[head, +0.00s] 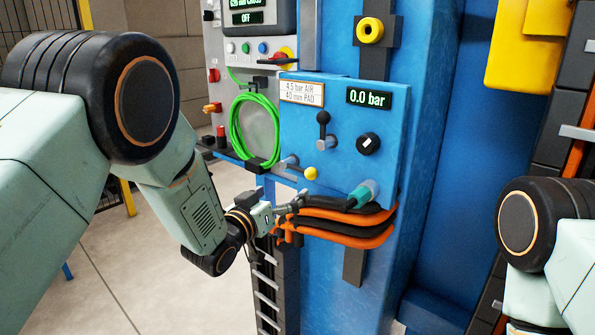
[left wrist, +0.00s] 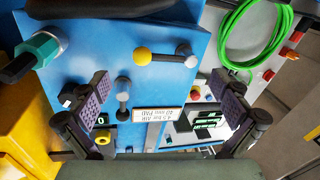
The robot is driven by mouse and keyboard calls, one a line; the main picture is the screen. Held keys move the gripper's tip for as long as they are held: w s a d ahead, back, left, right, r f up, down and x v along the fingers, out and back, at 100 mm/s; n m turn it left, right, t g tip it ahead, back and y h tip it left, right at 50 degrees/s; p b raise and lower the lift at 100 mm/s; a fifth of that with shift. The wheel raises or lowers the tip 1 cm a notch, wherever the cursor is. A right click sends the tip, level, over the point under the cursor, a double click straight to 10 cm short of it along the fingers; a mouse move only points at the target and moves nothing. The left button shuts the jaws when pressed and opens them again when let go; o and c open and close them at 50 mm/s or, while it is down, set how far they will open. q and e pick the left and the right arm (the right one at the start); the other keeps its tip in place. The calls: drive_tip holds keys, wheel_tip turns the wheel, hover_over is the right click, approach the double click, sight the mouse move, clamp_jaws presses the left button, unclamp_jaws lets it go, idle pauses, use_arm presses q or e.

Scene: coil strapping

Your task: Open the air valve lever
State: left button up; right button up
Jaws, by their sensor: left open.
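The blue valve panel (head: 345,100) carries two levers, and I cannot tell by marking which is the air valve lever. One has a yellow ball (head: 310,173) on a grey rod lying roughly sideways at the panel's lower left. The other has a black ball (head: 323,118) standing above its grey pivot. My left gripper (head: 298,200) is just below the yellow-ball lever, empty. In the left wrist view my left gripper (left wrist: 158,97) has its fingers wide apart; the yellow ball (left wrist: 142,54) and black ball (left wrist: 123,115) show between them, upside down. My right gripper is out of view.
The pressure display (head: 369,98) reads 0.0 bar, above a black rotary knob (head: 368,144). A teal connector (head: 362,193) and orange and black hoses (head: 345,232) sit close to the left gripper. A green hose coil (head: 242,130) hangs left of the panel.

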sight(300, 168)
use_arm(q)
drive_tip(key=x, duration=0.7)
drive_tip(key=shift+d+r, duration=0.25)
drive_tip(key=shift+r, duration=0.15)
drive_tip(key=shift+a+r, duration=0.15)
drive_tip(key=shift+r, duration=0.15)
drive_tip(key=shift+w+d+f, duration=0.2)
drive_tip(key=shift+w+d, duration=0.05)
drive_tip(key=shift+w, duration=0.05)
drive_tip(key=c, duration=0.3)
drive_tip(key=shift+s+a+r, duration=0.15)
drive_tip(key=shift+s+a, duration=0.05)
drive_tip(key=shift+s, duration=0.05)
drive_tip(key=c, duration=0.5)
drive_tip(key=shift+d, duration=0.15)
drive_tip(key=shift+c, duration=1.3)
drive_tip(key=shift+r, duration=0.1)
drive_tip(key=c, duration=0.9)
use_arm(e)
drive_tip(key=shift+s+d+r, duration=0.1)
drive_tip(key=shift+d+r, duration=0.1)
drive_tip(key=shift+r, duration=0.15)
